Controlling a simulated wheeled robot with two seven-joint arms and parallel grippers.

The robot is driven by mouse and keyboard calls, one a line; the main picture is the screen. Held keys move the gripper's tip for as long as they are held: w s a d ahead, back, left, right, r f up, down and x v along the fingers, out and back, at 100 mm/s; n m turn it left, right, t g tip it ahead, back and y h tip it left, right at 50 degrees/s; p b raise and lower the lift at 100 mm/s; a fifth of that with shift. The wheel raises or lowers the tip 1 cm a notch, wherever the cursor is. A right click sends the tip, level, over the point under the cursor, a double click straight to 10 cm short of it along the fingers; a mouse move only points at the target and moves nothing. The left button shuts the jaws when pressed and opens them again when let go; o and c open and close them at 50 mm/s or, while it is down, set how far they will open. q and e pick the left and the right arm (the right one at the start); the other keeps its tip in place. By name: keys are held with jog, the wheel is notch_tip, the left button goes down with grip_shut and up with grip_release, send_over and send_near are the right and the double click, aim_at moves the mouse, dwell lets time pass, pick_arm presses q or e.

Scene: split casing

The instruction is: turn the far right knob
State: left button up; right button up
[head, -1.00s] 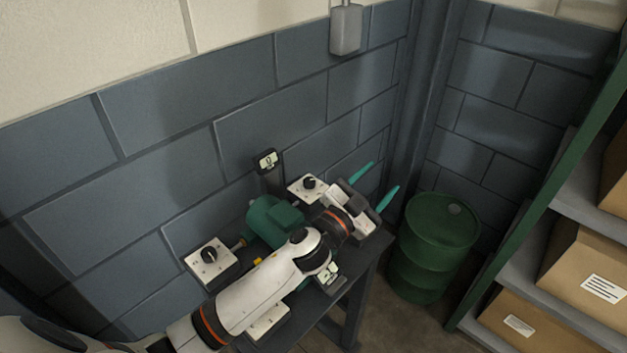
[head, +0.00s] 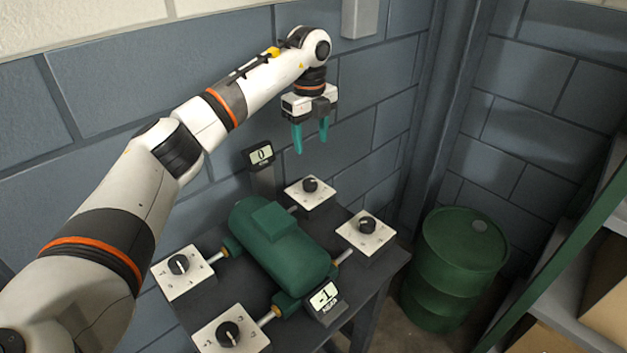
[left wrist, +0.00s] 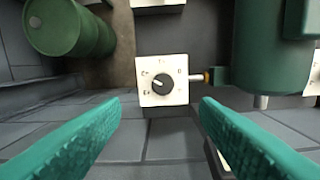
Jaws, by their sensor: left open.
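The far right knob (head: 310,185) is a black dial on a white plate, at the back of the table near the wall. It also shows in the middle of the left wrist view as a black knob (left wrist: 162,83) on its marked white plate, with a pointer line. My left gripper (head: 311,146) has teal fingers pointing down above that knob, apart from it. Its two fingers are spread and empty, with the knob between and beyond them in the left wrist view. My right gripper is not in view.
A green casing (head: 280,240) lies mid-table, with other knobs at near right (head: 367,225), far left (head: 178,264) and near left (head: 228,333). A display (head: 260,154) stands behind, close to the wall. A green barrel (head: 455,265) stands right of the table.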

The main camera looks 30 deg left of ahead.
aim_at(310, 181)
pick_arm(q)
jog(key=f+p, duration=0.1)
jog(key=f, duration=0.5)
jog(key=f+p, duration=0.1)
jog(key=f, duration=0.4)
jog(key=shift+s+a+f, duration=0.15)
jog(key=shift+a+f, duration=0.05)
jog(key=shift+f, duration=0.15)
jog(key=shift+c, duration=0.3)
jog(key=c, duration=0.9)
jog(key=shift+c, duration=0.2)
